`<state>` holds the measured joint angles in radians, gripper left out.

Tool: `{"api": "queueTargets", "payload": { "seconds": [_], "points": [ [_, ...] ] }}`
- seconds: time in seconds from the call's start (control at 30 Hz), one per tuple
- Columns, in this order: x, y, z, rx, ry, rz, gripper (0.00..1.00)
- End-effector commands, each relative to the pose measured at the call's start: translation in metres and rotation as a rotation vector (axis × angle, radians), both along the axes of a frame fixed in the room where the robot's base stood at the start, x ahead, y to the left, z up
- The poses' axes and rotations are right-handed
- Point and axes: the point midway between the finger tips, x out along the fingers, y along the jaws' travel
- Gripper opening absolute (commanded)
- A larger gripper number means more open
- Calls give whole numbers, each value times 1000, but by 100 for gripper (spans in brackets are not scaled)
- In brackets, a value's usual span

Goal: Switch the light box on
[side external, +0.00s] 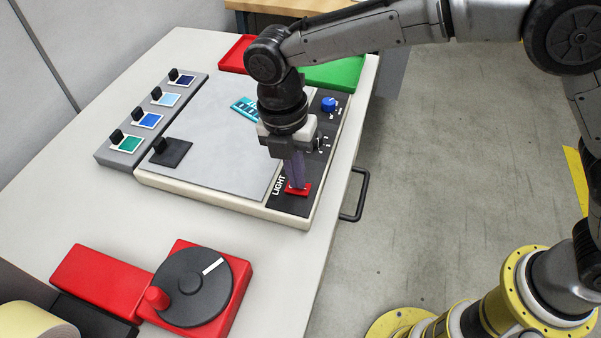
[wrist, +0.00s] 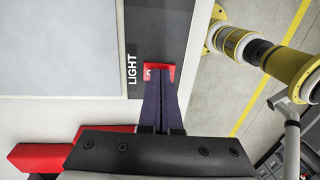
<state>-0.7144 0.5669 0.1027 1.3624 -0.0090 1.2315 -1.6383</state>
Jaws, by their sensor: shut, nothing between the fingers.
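The light box (side external: 205,189) is a cream box with a flat grey panel that looks unlit. A black control strip on its right side has the word LIGHT beside a red switch (side external: 303,192). My gripper (side external: 297,184) points down over this switch, its dark fingers shut and empty. The fingertips are at the switch or just above it; I cannot tell whether they touch. In the wrist view the fingers cover much of the red switch (wrist: 171,69), and part of a white mark shows on it. Which way the switch is tipped is hidden.
A blue knob (side external: 329,104) sits farther up the strip. A teal label piece (side external: 244,106) lies on the panel. A grey block with several colour swatches (side external: 130,144) stands left. A red rewinder with a black disc (side external: 190,285) is in front. Red and green trays (side external: 335,74) are behind.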

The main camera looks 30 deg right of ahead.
Motion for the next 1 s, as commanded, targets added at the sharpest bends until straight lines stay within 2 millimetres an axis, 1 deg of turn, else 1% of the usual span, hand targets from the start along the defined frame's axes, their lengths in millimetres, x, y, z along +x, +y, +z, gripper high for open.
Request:
{"api": "queueTargets", "payload": {
  "seconds": [0.23,0.37,0.47,0.8,0.9,1.0],
  "points": [
    [0,0,2,1,-1,0,0],
    [1,1,13,2,-2,0,0],
    [3,3,30,4,-4,0,0],
    [10,10,103,4,-4,0,0],
    [11,11,119,1,-1,0,0],
    [12,12,130,2,-2,0,0]
  ]
}}
